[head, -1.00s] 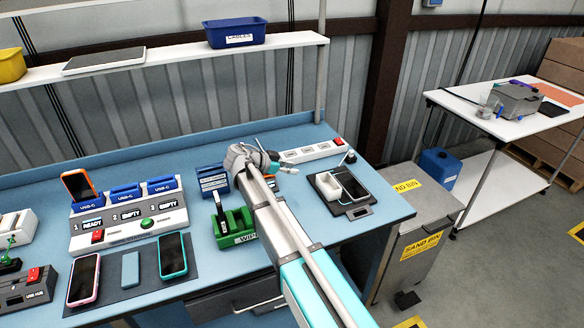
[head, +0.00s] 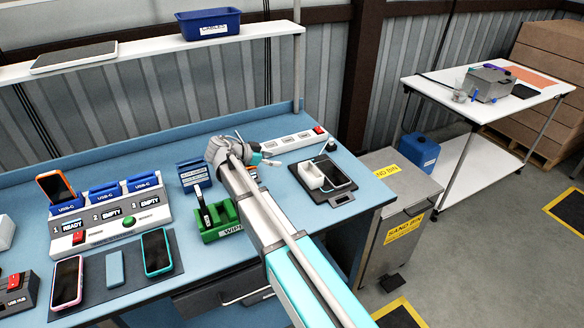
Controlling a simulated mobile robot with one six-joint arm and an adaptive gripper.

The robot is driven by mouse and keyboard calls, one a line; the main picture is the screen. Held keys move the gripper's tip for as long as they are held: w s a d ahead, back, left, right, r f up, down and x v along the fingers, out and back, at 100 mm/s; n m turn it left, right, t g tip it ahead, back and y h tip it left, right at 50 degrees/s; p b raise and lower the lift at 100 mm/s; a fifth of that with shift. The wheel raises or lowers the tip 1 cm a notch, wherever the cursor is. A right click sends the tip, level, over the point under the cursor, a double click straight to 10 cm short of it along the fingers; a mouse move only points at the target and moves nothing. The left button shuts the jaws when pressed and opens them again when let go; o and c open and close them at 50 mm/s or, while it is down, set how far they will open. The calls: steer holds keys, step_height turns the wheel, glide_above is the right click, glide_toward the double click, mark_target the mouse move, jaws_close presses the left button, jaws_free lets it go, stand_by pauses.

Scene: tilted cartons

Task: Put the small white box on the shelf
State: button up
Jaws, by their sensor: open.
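The small white box (head: 308,175) is an open-topped white carton. It stands on a dark scale-like pad (head: 340,195), beside a dark-screened phone (head: 331,173), on the right part of the blue workbench. The white shelf (head: 150,60) runs above the back of the bench. My gripper (head: 271,154) is over the bench, to the left of the box and apart from it. It is open and empty, its fingers pointing right toward the power strip; they are small and partly hidden by my arm.
A white power strip (head: 290,142) lies behind the box. A green holder (head: 217,220) stands beside my arm. A grey sand bin (head: 400,210) stands right of the bench.

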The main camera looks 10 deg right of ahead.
steer(key=shift+o, duration=0.6)
steer(key=shift+d+r+n+p, duration=0.15)
steer(key=shift+d+n+p, duration=0.15)
steer(key=shift+d, duration=0.05)
steer(key=n+g+y+p, duration=0.2)
steer(key=n+y+p, duration=0.2)
steer(key=n+p, duration=0.1)
glide_toward(311, 163)
steer(key=s+a, duration=0.2)
steer(key=s+d+r+n+g+y+p, duration=0.1)
steer(key=d+r+n+y+p, duration=0.3)
steer(key=d+n+y+p, duration=0.3)
steer(key=n+y+p, duration=0.1)
steer(key=n+p, duration=0.2)
steer(key=n, duration=0.2)
steer(key=shift+d+r+g, duration=0.25)
steer(key=shift+r+g, duration=0.05)
steer(key=shift+r, duration=0.1)
steer(key=shift+s+f, duration=0.1)
steer(key=shift+f, duration=0.05)
step_height(311, 163, down, 8)
steer(key=b, duration=0.8)
steer(key=shift+f, duration=0.2)
